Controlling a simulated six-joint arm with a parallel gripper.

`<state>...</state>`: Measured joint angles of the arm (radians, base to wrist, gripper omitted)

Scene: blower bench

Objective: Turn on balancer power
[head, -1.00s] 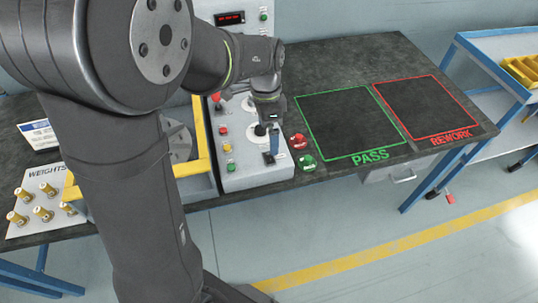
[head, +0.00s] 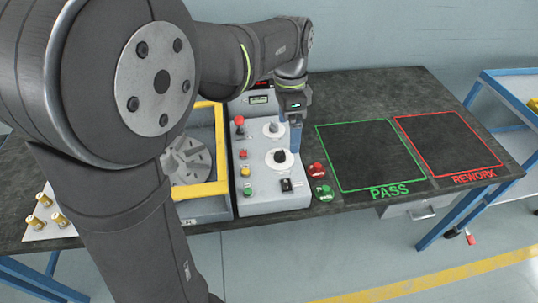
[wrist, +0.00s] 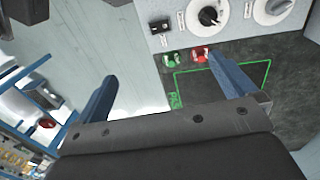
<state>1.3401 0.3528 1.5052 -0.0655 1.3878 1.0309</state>
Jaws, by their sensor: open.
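The balancer's grey control panel (head: 265,200) stands at the middle of the bench in the head view. A small black rocker switch (head: 287,185) sits near its front right corner. It also shows in the wrist view (wrist: 160,26); I cannot tell its position. A white dial with a black knob (head: 280,158) is just behind it, and a second dial (head: 273,128) is farther back. My gripper (head: 295,145) is open and empty, above the panel's right side, apart from the switch. Its two blue fingers are spread in the wrist view (wrist: 163,65).
Red, yellow and green buttons line the panel's left side, with a red mushroom button (head: 239,121) behind. Loose red (head: 317,170) and green (head: 324,193) pieces lie right of the panel. The yellow frame (head: 203,189) borders it left. PASS (head: 375,155) and REWORK (head: 450,142) areas are empty.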

